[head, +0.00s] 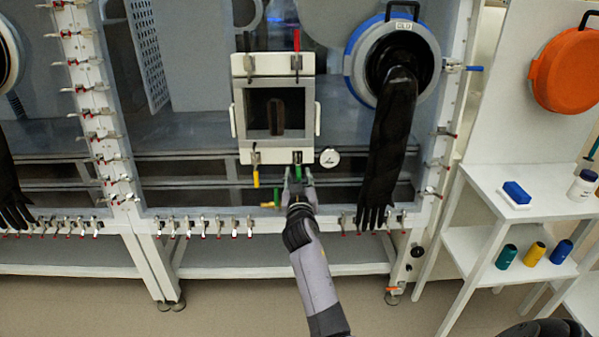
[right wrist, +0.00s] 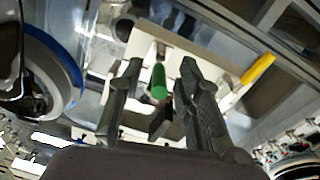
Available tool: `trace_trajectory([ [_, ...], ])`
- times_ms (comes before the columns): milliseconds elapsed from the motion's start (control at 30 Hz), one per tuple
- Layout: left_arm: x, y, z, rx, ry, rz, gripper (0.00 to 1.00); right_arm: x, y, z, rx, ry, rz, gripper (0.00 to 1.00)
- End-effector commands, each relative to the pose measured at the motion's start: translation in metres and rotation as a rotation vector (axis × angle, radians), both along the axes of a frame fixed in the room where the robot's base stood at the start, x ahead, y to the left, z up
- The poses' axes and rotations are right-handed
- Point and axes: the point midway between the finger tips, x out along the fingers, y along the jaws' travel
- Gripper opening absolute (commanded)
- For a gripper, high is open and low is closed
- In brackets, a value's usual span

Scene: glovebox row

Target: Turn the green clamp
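The green clamp (head: 298,171) is at the lower right corner of the white square door frame (head: 277,156) on the glovebox front. Its green handle (right wrist: 159,80) also shows in the right wrist view, pointing down between the fingers. My right gripper (head: 299,186) is just below the clamp in the head view. In the right wrist view its two fingers (right wrist: 160,88) stand apart on either side of the handle, with gaps on both sides. I cannot tell how deep the handle sits between them. My left gripper is not in view.
A yellow clamp (head: 256,178) is at the frame's lower left, a red clamp (head: 296,42) at its top right. A round gauge (head: 329,158) and a hanging black glove (head: 390,150) are to the right.

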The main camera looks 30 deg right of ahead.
Motion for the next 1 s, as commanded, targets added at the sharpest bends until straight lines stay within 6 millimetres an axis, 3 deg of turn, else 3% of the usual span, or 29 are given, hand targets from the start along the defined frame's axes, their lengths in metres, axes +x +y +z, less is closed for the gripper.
trace_trajectory([
  [267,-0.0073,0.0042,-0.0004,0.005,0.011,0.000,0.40,-0.0001,0.0004,-0.0002,0.000,0.000,0.000,0.32],
  [733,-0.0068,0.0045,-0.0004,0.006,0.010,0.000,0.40,0.0000,0.0002,-0.0001,0.000,0.000,0.000,0.01],
  [1000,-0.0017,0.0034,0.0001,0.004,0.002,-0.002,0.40,0.0000,0.0004,-0.0001,0.000,0.000,0.000,0.00],
])
